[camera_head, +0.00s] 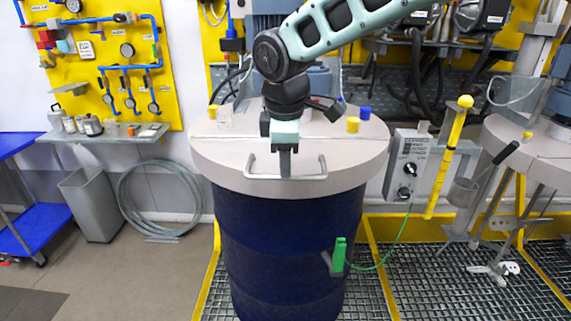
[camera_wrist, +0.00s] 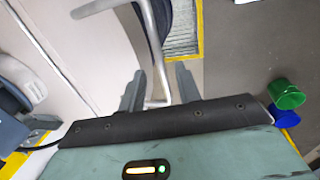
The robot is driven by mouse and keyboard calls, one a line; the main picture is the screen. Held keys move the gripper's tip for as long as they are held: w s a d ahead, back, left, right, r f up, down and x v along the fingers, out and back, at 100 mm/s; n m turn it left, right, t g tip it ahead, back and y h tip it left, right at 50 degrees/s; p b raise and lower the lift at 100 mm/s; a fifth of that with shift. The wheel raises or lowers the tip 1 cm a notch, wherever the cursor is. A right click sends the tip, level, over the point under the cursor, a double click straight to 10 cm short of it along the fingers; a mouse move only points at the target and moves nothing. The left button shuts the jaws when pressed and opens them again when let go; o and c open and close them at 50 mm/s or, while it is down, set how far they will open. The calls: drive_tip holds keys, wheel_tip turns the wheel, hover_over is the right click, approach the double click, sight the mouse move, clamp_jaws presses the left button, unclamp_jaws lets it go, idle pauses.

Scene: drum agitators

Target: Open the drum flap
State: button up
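The blue drum (camera_head: 290,245) stands upright under a pale round lid (camera_head: 215,165). A thin seam crosses the lid, and a grey U-shaped handle (camera_head: 312,177) sits at its front edge. My gripper (camera_head: 285,165) points down at the middle of this handle. In the wrist view my gripper (camera_wrist: 160,80) has its two fingers apart, with the handle bar (camera_wrist: 153,65) in the gap between them. I cannot tell whether either finger touches the bar. The front part of the lid lies flat, closed. My wrist hides part of the lid behind it.
A green clamp (camera_head: 339,254) with a cable is on the drum's front right. A control box (camera_head: 407,166) and yellow post (camera_head: 447,157) stand right. Open floor (camera_head: 130,270) lies left.

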drive_tip(key=shift+w+f, duration=0.15)
drive_tip(key=shift+f, duration=0.55)
drive_tip(key=shift+w+f, duration=0.1)
drive_tip(key=shift+f, duration=0.6)
